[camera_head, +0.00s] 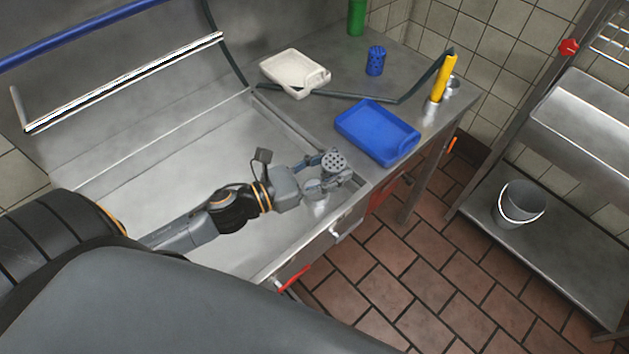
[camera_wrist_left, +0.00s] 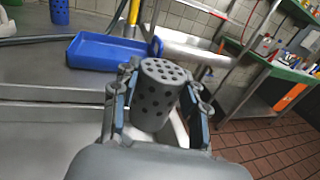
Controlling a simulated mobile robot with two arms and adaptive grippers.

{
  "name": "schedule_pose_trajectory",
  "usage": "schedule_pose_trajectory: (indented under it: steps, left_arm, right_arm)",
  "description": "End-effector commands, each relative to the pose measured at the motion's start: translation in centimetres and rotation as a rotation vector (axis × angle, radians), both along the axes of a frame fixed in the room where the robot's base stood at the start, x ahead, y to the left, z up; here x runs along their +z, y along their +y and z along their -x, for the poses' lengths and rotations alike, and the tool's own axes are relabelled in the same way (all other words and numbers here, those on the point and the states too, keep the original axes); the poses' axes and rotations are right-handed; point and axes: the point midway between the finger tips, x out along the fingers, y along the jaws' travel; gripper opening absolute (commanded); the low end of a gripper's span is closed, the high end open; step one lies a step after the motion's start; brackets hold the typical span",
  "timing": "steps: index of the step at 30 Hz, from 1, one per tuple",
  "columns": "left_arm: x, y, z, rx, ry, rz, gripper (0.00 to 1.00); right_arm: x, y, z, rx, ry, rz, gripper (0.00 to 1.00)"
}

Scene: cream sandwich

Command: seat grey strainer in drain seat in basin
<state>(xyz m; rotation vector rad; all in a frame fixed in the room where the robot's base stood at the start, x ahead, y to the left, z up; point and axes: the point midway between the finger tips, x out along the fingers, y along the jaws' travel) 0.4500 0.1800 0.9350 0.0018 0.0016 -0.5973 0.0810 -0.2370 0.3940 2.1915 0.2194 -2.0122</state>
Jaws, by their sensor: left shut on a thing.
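The grey strainer (camera_head: 334,163) is a perforated cylinder with holes in its top and sides. My left gripper (camera_head: 328,180) is shut on it and holds it over the right end of the steel basin (camera_head: 180,150), near the front rim. In the left wrist view the strainer (camera_wrist_left: 160,95) stands nearly upright between the two fingers of the gripper (camera_wrist_left: 158,105). The drain seat cannot be made out; my arm and gripper cover part of the basin. My right gripper is not in view.
A blue tray (camera_head: 377,133), a white tray (camera_head: 293,72), a blue perforated cylinder (camera_head: 375,61) and a yellow-handled tool (camera_head: 443,78) are on the counter right of the basin. A dark hose (camera_head: 345,95) crosses it. A bucket (camera_head: 519,204) stands on a low shelf.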

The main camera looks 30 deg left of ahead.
Motion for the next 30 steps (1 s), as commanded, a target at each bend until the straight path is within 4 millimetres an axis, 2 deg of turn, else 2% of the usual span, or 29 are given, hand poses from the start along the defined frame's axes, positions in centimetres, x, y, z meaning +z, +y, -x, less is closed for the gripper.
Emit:
schedule_pose_trajectory:
  steps: [1,6,11,13,18,30]
  left_arm:
    - [-1.3,0.8,0.0,0.006,0.006,0.003,0.12]
    - [-3.5,2.8,-0.1,0.002,0.003,0.002,0.12]
    - [-4.5,3.5,-0.1,0.001,0.002,0.001,0.12]
    - [-5.2,4.0,-0.1,0.003,0.003,0.003,0.12]
    - [-7.4,3.9,-0.1,0.002,0.003,0.004,0.12]
    - [-8.2,3.8,-0.1,-0.001,0.0,0.001,0.12]
  right_arm:
    - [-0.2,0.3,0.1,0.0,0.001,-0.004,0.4]
    - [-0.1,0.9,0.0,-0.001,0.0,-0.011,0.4]
    - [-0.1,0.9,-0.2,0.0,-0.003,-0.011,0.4]
    - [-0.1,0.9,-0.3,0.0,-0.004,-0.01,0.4]
    - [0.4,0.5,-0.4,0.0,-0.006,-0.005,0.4]
    - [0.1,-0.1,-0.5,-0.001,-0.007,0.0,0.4]
